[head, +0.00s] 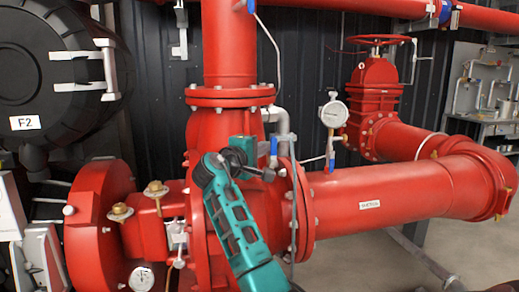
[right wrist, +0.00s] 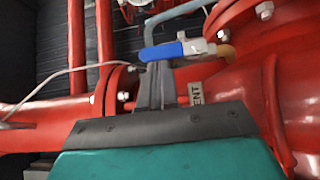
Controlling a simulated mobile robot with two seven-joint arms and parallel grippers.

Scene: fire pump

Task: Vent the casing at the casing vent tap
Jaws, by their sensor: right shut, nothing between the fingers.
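The casing vent tap (right wrist: 205,48) shows in the right wrist view as a small metal valve with a blue lever (right wrist: 175,50), which lies across the picture. A tag reading "ENT" (right wrist: 195,93), partly hidden, hangs below it. In the head view a small blue handle (head: 274,146) shows just beyond my right gripper (head: 268,175). My right gripper is shut and empty. In the wrist view its fingertips (right wrist: 157,66) are just below the blue lever, near its free end; I cannot tell whether they touch. My left gripper is not in view.
A red pipe (head: 410,195) runs right from the pump casing. A pressure gauge (head: 333,115) with another blue-handled valve (head: 331,163) stands on it. A flanged red riser (head: 229,95) stands behind my arm. Grey tubing (right wrist: 185,14) passes above the lever.

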